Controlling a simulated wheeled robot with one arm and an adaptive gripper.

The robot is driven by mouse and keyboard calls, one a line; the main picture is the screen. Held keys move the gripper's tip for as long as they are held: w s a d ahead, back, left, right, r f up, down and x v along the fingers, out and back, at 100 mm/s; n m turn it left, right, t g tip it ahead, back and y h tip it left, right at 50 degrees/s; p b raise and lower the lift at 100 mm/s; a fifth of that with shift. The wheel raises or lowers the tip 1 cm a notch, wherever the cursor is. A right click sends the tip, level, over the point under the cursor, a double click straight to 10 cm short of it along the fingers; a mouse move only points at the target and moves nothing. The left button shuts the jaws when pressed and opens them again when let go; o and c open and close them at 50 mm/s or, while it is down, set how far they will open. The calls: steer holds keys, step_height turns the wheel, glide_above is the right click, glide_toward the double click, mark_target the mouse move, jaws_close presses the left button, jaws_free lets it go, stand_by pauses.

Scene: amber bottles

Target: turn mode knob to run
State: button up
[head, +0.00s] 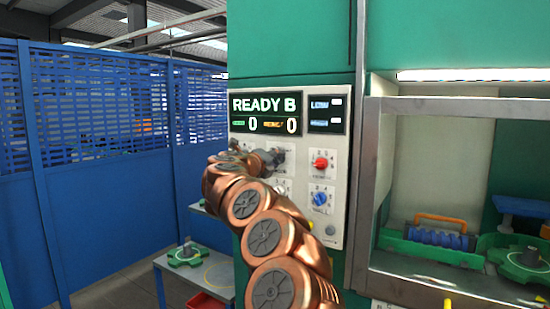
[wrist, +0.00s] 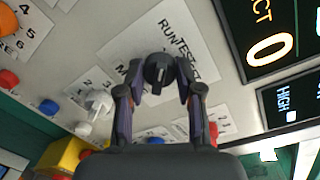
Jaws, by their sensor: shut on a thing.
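The mode knob (wrist: 158,70) is black and sits on a white label plate (wrist: 125,40) marked RUN and TEST, with a third word starting with M partly hidden. My gripper (wrist: 160,88) has a finger on each side of the knob and is shut on it. I cannot tell for sure which word the knob points to. In the head view my copper arm reaches to the control panel (head: 340,225), and my gripper (head: 272,158) is at the knob, which is mostly hidden there. The display (head: 265,112) reads READY B with two zeros.
A red knob (head: 321,163) and a blue knob (head: 320,199) are close to the right on the panel. In the wrist view a white knob (wrist: 99,101) is near the left finger. A metal-framed opening with green trays (head: 430,250) is at right; blue fencing (head: 100,150) is at left.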

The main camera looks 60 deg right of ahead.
stand_by(0.4)
steer(key=o, duration=1.2)
steer(key=shift+c, duration=0.2)
steer(key=s+a, duration=0.1)
steer(key=a, duration=1.1)
steer(key=shift+r, duration=0.35)
